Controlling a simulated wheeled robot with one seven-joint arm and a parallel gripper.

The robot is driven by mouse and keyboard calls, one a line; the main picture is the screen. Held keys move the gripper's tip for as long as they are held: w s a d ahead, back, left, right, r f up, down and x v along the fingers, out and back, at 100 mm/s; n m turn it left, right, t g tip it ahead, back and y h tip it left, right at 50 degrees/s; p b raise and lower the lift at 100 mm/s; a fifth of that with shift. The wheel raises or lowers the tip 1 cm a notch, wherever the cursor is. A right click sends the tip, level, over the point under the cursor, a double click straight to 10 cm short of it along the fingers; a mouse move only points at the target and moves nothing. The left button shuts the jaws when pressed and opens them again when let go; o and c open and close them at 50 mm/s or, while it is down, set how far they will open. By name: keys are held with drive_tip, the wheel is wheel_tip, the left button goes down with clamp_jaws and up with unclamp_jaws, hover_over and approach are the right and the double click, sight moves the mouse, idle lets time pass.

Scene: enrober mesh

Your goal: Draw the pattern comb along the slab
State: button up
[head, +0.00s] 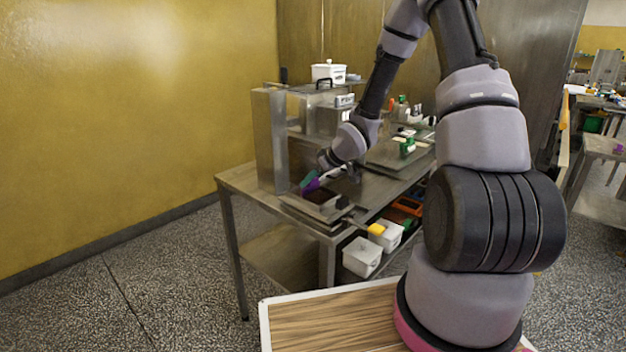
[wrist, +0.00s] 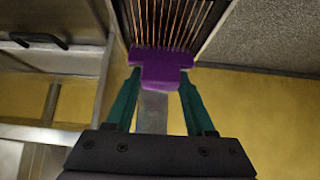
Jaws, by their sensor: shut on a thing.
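The purple pattern comb (wrist: 163,66) is held between the two teal fingers of my gripper (wrist: 160,90) in the wrist view. Its toothed edge is at the dark slab (wrist: 128,10), where several thin light lines run away from the teeth. In the head view the comb (head: 312,186) is a small purple patch beside the teal fingers of my gripper (head: 308,178). It is over the dark slab (head: 321,197) at the near end of the steel table. I cannot tell how firmly the teeth touch the slab.
The steel table (head: 236,178) carries a tall metal housing (head: 270,140) just behind the slab. A white lidded pot (head: 328,72) stands on top of the machine. White bins (head: 362,257) and a yellow item (head: 376,229) are below the table's right edge.

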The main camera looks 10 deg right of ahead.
drive_tip(key=shift+w+a, duration=0.55)
drive_tip(key=shift+w, duration=0.25)
drive_tip(key=shift+w+a, duration=0.55)
drive_tip(key=shift+w, duration=0.2)
idle(0.9)
drive_tip(key=shift+r, duration=0.1)
drive_tip(key=shift+r, duration=3.4)
